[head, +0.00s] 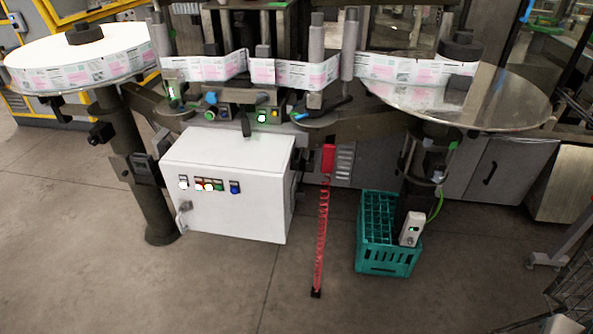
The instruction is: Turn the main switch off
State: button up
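The labeller's white control cabinet (226,208) hangs below the labelling head, left of the picture's middle. Its front carries a row of small controls: a white-lit one (183,182), a group with red, white and green (209,185), and a blue one (235,187). A small grey fitting (184,212) sits low on the front's left edge; I cannot tell whether it is a switch or a latch. Something dark (297,180) shows at the cabinet's right side, too small to make out. I cannot identify the main switch or its position for certain. My gripper is not in view.
A red coiled cable (321,240) hangs to the floor right of the cabinet. A green crate (386,262) stands beyond it. The floor before the cabinet is clear.

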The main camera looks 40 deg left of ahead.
aim_at(299, 195)
jog(key=u, duration=0.85)
jog(key=i, duration=0.75)
jog(key=u, duration=1)
jog(key=i, duration=0.25)
jog(key=z, duration=0.3)
jog(key=k, duration=0.4)
jog(key=u, duration=0.65)
jog(key=i, duration=0.95)
